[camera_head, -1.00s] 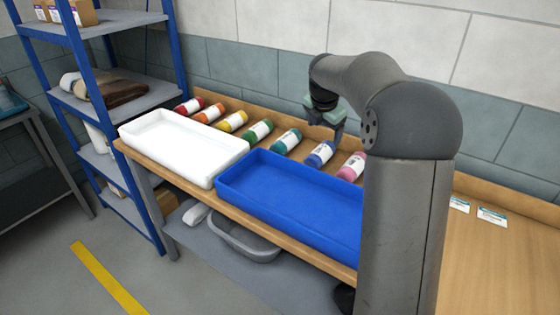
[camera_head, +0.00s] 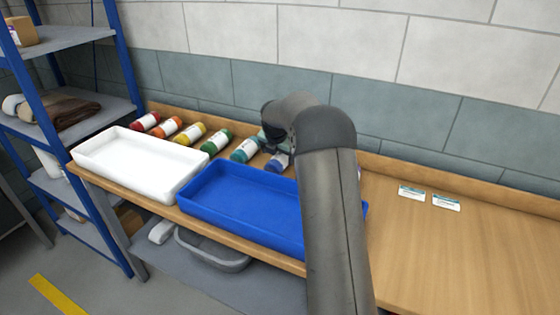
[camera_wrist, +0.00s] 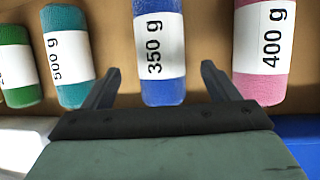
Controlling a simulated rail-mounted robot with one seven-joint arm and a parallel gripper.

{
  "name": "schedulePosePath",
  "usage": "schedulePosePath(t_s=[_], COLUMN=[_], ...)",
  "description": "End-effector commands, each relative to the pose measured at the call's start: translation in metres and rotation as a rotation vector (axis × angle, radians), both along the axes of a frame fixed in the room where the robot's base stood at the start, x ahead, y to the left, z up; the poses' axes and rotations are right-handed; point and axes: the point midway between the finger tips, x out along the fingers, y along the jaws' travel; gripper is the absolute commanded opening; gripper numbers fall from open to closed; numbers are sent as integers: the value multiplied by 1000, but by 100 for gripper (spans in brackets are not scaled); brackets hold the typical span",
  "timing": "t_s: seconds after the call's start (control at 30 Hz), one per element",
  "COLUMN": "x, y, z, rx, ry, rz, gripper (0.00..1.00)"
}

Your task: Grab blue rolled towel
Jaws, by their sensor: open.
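The blue rolled towel (camera_wrist: 160,70) has a white band marked "350 g" and lies on the wooden bench. In the wrist view my gripper (camera_wrist: 160,80) is open, with its two fingers on either side of the towel's near end. I cannot tell how far above the towel the fingers are. In the head view the blue towel (camera_head: 278,162) is partly hidden by my arm. My gripper there is mostly hidden behind the arm, over the row of rolls.
A teal roll (camera_wrist: 67,57) marked "500 g" lies left of the blue towel and a pink roll (camera_wrist: 264,50) marked "400 g" lies right. A blue tray (camera_head: 240,208) and a white tray (camera_head: 140,160) stand in front.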

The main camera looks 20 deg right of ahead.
Motion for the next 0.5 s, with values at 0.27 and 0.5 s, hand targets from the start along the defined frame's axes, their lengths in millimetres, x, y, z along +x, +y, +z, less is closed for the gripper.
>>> schedulePosePath(t_s=[0.27,0.5], x=[12,16], y=[-8,-9], z=[-36,-45], rx=[2,2], ry=[3,1], rz=[0,0], gripper=[81,81])
